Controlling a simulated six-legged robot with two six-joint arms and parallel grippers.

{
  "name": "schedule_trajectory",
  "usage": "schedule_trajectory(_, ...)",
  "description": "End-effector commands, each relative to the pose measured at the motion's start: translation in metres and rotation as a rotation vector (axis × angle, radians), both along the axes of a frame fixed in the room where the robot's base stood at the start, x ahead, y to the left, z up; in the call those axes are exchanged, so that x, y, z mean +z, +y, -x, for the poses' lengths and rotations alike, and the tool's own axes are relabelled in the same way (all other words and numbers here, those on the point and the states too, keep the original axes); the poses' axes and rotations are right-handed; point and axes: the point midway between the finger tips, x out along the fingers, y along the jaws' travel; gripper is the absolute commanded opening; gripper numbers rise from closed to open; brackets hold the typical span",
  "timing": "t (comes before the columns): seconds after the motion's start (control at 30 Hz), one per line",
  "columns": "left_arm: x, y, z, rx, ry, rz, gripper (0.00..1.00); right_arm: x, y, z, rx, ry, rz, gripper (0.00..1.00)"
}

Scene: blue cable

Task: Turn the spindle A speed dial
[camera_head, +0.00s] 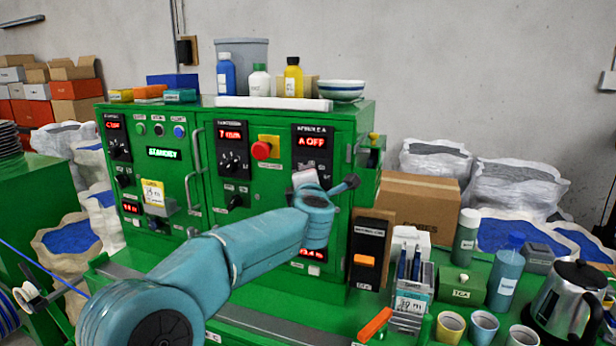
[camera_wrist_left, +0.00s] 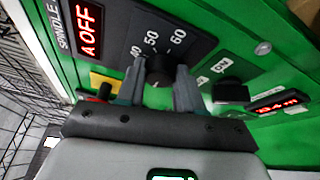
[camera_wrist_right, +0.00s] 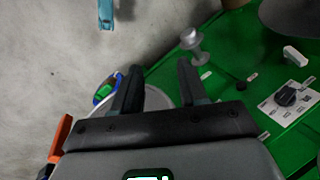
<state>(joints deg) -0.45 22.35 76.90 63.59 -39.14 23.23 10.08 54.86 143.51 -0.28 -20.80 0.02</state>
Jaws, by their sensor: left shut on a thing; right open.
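The spindle A dial (camera_wrist_left: 158,66) is a dark knob with white numbers, 50 and 60 readable, in the left wrist view. Beside it a red display (camera_wrist_left: 88,27) reads "A OFF"; the same display (camera_head: 313,141) shows in the head view. My left gripper (camera_wrist_left: 158,88) is shut on the knob, one finger on either side. In the head view my left arm hides most of the dial. My right gripper (camera_wrist_right: 158,75) is open and empty in the right wrist view; I cannot make it out in the head view.
The green cabinet (camera_head: 265,220) carries a red emergency button (camera_head: 261,150), a handle (camera_head: 193,192) and other dials. An orange switch (camera_head: 364,261), bottles (camera_head: 505,278), cups (camera_head: 450,327) and a kettle (camera_head: 568,300) stand to the right. The right wrist view shows another dial (camera_wrist_right: 286,97).

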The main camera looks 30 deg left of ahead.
Motion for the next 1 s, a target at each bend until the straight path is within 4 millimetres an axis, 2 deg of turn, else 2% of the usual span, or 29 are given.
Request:
schedule_trajectory(0.63,0.0,0.0009,0.0004,0.002,-0.012,0.047,0.05,0.0032,0.0,0.0,0.0,0.0,0.0,0.43)
schedule_trajectory(0.67,0.0,0.0009,0.0004,0.002,-0.012,0.047,0.42,0.0032,0.0,0.0,0.0,0.0,0.0,0.43)
schedule_trajectory(0.7,-0.0001,0.0008,0.0004,0.002,-0.012,0.047,0.55,0.0032,0.0,0.0,0.0,0.0,0.0,0.43)
schedule_trajectory(0.73,0.0,0.0009,0.0004,0.002,-0.011,0.046,0.61,0.0032,0.0,0.0,0.0,0.0,0.0,0.43)
schedule_trajectory(1.0,-0.0001,0.0002,0.0005,0.001,-0.011,0.045,0.61,0.0029,0.0,-0.0001,0.0,0.0,0.0,0.43)
